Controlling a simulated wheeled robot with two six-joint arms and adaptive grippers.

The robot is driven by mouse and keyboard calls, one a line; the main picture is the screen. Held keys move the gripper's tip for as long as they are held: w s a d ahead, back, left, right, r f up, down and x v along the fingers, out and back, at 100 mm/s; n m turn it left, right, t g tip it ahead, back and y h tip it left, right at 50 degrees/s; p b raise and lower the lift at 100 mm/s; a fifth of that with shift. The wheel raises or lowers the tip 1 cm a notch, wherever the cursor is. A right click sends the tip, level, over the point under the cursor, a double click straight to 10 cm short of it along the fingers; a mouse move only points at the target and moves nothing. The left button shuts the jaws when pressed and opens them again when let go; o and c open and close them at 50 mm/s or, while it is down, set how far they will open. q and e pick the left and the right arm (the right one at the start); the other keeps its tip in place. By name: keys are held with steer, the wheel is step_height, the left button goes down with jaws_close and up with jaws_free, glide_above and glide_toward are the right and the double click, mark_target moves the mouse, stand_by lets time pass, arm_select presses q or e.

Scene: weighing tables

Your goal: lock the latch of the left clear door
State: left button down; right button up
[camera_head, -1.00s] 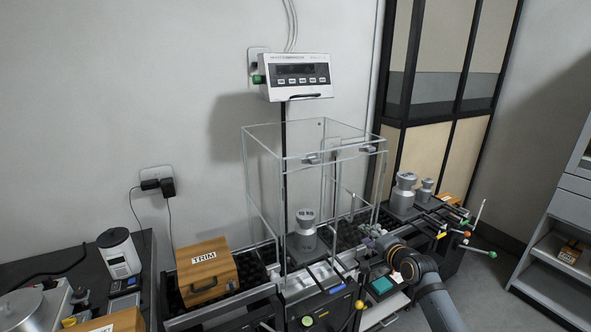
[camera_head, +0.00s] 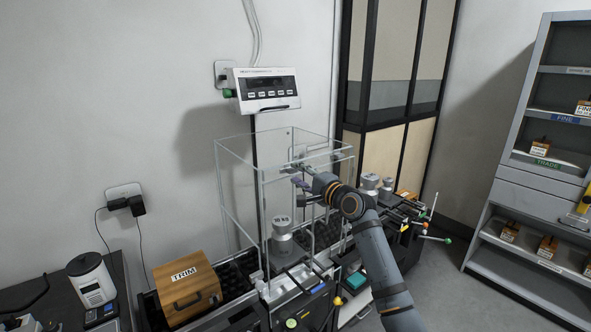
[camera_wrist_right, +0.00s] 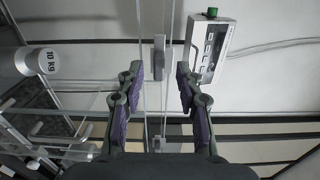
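The clear weighing enclosure (camera_head: 240,180) stands on the bench with a 10 kg weight (camera_head: 281,240) inside. A small grey latch (camera_head: 288,169) sits near its upper front edge, just left of my right gripper. My right gripper (camera_head: 303,180) is raised at the enclosure's upper front. In the right wrist view its two purple-padded fingers (camera_wrist_right: 158,78) are spread apart, with a clear panel edge between them. A grey latch block (camera_wrist_right: 159,56) shows beyond the fingertips, between them and not gripped. Whether the latch is locked cannot be told. My left gripper is not in view.
A display box (camera_head: 265,90) is above the enclosure. A wooden TRIM box (camera_head: 187,290) stands at left. More weights (camera_head: 369,184) and coloured-tip levers (camera_head: 415,218) are at right. A shelf unit (camera_head: 500,215) stands farther right. The floor between is clear.

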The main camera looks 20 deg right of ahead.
steer(key=shift+d+x, duration=0.2)
steer(key=shift+x, duration=0.7)
steer(key=shift+a, duration=0.1)
steer(key=shift+c, duration=0.7)
steer(key=shift+f, duration=0.1)
jaws_close()
